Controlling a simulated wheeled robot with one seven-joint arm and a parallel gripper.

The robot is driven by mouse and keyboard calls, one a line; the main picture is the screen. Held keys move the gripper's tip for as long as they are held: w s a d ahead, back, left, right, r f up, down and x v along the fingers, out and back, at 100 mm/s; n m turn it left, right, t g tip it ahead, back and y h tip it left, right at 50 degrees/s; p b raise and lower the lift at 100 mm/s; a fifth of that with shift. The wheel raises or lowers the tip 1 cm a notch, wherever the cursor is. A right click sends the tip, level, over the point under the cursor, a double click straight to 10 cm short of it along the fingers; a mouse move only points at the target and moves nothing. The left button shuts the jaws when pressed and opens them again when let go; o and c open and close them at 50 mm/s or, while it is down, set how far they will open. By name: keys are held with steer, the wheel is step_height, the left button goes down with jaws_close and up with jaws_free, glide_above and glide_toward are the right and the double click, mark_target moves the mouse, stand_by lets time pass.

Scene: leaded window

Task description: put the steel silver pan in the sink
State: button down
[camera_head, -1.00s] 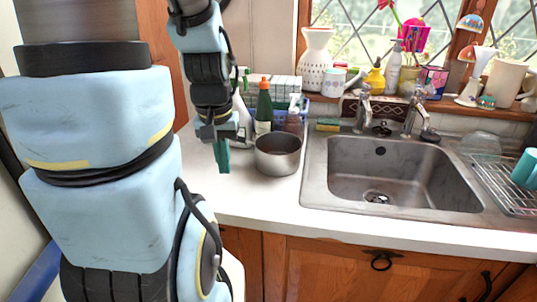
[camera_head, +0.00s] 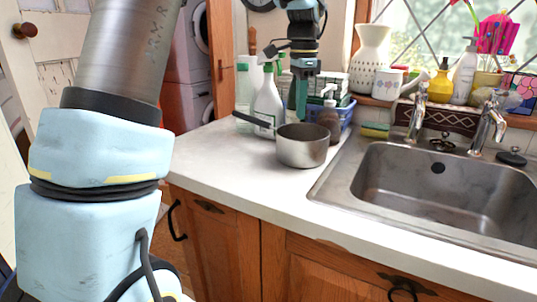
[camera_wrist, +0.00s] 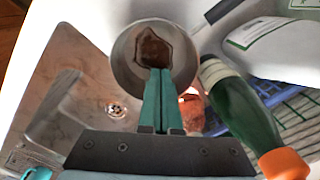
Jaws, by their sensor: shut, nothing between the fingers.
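The steel silver pan (camera_head: 303,152) stands upright on the white counter, just left of the sink (camera_head: 372,178). A dark bar that looks like its handle (camera_head: 253,122) points left. My gripper (camera_head: 301,115) points down with its teal fingers shut and empty, at the far side of the pan's opening. In the wrist view the closed fingertips (camera_wrist: 157,72) overlap the pan's rim (camera_wrist: 118,60); I cannot tell if they touch it. The pan's inside shows a brownish patch. The sink also shows in the wrist view (camera_wrist: 70,85), beside the pan, and looks empty.
Spray bottles (camera_head: 268,100), a soap bottle (camera_head: 329,122) and a blue rack (camera_head: 346,112) crowd behind the pan. A green bottle (camera_wrist: 240,110) lies close to my fingers in the wrist view. Taps (camera_head: 417,112) and a sponge (camera_head: 375,130) line the sink's back.

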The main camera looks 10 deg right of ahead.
mark_target(253, 160)
step_height(253, 160, down, 9)
steer(key=shift+a+f+p, duration=0.1)
steer(key=shift+p, duration=0.3)
steer(key=a, duration=0.3)
steer(key=shift+f+p, duration=0.25)
steer(key=shift+p, duration=0.1)
steer(key=shift+a, duration=0.45)
steer(key=a+p, duration=0.2)
steer(key=a, duration=0.5)
steer(key=shift+w+a, duration=0.15)
steer(key=shift+a, duration=0.55)
